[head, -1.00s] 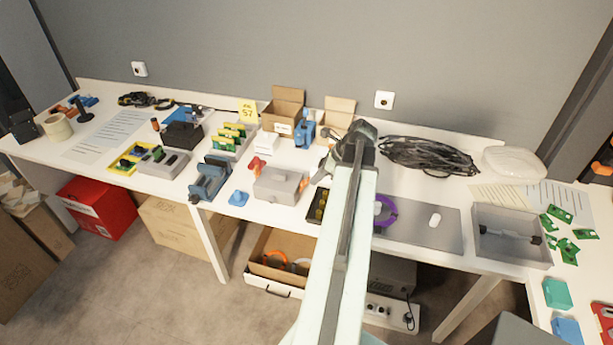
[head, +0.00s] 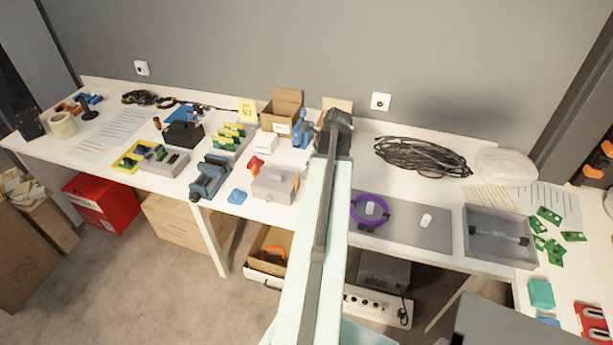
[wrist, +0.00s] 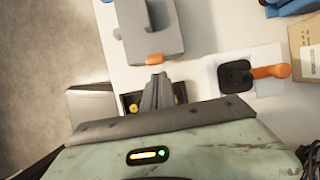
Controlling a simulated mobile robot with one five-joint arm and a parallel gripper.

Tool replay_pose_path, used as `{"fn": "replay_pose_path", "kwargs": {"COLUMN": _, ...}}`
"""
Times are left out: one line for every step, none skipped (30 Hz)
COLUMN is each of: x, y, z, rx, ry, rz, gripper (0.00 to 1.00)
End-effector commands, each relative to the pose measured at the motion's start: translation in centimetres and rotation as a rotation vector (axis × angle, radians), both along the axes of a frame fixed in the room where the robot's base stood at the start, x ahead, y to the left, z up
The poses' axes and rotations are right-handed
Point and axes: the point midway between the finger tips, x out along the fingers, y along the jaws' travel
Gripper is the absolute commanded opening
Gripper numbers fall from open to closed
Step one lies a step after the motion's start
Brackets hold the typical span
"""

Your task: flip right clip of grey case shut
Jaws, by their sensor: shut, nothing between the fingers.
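The grey case (head: 273,187) sits near the table's front edge, just left of my arm in the head view. Its orange right clip (head: 296,184) shows on the side facing my arm. In the wrist view the case (wrist: 158,28) is at the top, and the orange clip (wrist: 154,58) is on its near edge. My gripper (wrist: 157,76) is shut and empty, with its tips just short of the clip. I cannot tell whether they touch, or how far the clip is swung. My arm hides the gripper in the head view.
A dark tray with yellow round pieces (wrist: 181,92) lies beneath my gripper. A black device with an orange handle (wrist: 270,72) stands on a white plate to the right in the wrist view. A blue vise (head: 210,177) stands left of the case.

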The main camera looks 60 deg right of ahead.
Motion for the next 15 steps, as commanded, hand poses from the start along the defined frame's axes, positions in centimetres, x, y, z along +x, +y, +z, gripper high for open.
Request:
{"fn": "replay_pose_path", "kwargs": {"x": 0.0, "y": 0.0, "z": -0.1, "rx": 0.0, "ry": 0.0, "rz": 0.0, "gripper": 0.0}}
{"fn": "replay_pose_path", "kwargs": {"x": 0.0, "y": 0.0, "z": -0.1, "rx": 0.0, "ry": 0.0, "rz": 0.0, "gripper": 0.0}}
{"fn": "replay_pose_path", "kwargs": {"x": 0.0, "y": 0.0, "z": -0.1, "rx": 0.0, "ry": 0.0, "rz": 0.0, "gripper": 0.0}}
{"fn": "replay_pose_path", "kwargs": {"x": 0.0, "y": 0.0, "z": -0.1, "rx": 0.0, "ry": 0.0, "rz": 0.0, "gripper": 0.0}}
{"fn": "replay_pose_path", "kwargs": {"x": 0.0, "y": 0.0, "z": -0.1, "rx": 0.0, "ry": 0.0, "rz": 0.0, "gripper": 0.0}}
{"fn": "replay_pose_path", "kwargs": {"x": 0.0, "y": 0.0, "z": 0.0, "rx": 0.0, "ry": 0.0, "rz": 0.0, "gripper": 0.0}}
{"fn": "replay_pose_path", "kwargs": {"x": 0.0, "y": 0.0, "z": 0.1, "rx": 0.0, "ry": 0.0, "rz": 0.0, "gripper": 0.0}}
{"fn": "replay_pose_path", "kwargs": {"x": 0.0, "y": 0.0, "z": 0.2, "rx": 0.0, "ry": 0.0, "rz": 0.0, "gripper": 0.0}}
{"fn": "replay_pose_path", "kwargs": {"x": 0.0, "y": 0.0, "z": 0.5, "rx": 0.0, "ry": 0.0, "rz": 0.001, "gripper": 0.0}}
{"fn": "replay_pose_path", "kwargs": {"x": 0.0, "y": 0.0, "z": 0.7, "rx": 0.0, "ry": 0.0, "rz": 0.001, "gripper": 0.0}}
{"fn": "replay_pose_path", "kwargs": {"x": -0.1, "y": 0.0, "z": 1.1, "rx": 0.001, "ry": 0.0, "rz": 0.001, "gripper": 0.0}}
{"fn": "replay_pose_path", "kwargs": {"x": -0.1, "y": 0.0, "z": 1.6, "rx": 0.001, "ry": 0.0, "rz": 0.001, "gripper": 0.0}}
{"fn": "replay_pose_path", "kwargs": {"x": -0.2, "y": 0.0, "z": 2.0, "rx": 0.001, "ry": 0.0, "rz": 0.001, "gripper": 0.0}}
{"fn": "replay_pose_path", "kwargs": {"x": -0.3, "y": 0.0, "z": 2.6, "rx": 0.0, "ry": 0.0, "rz": 0.002, "gripper": 0.0}}
{"fn": "replay_pose_path", "kwargs": {"x": -0.3, "y": 0.0, "z": 3.3, "rx": 0.0, "ry": 0.0, "rz": 0.002, "gripper": 0.0}}
